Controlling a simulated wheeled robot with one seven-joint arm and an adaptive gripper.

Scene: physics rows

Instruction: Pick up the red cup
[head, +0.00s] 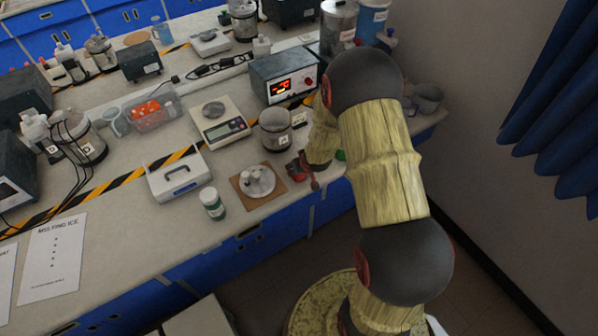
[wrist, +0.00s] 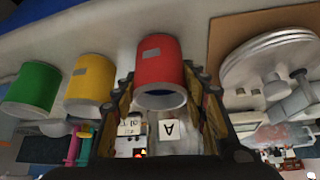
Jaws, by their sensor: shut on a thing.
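The red cup (wrist: 160,62) is in the middle of the wrist view, which shows the bench upside down. My gripper (wrist: 161,82) has a finger on each side of the cup and is shut on it. The cup's open rim faces the lower part of that view. I cannot tell whether its base touches the bench. In the head view, my gripper (head: 304,171) is at the bench's front edge, right of the brown board. The cup is mostly hidden or too small to make out there.
A yellow cup (wrist: 94,82) and a green cup (wrist: 33,88) stand in a row beside the red one. On the other side, a brown board (head: 277,200) carries a white stirrer-like device (head: 257,182). A metal pot (head: 275,131) and a balance (head: 219,124) stand behind.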

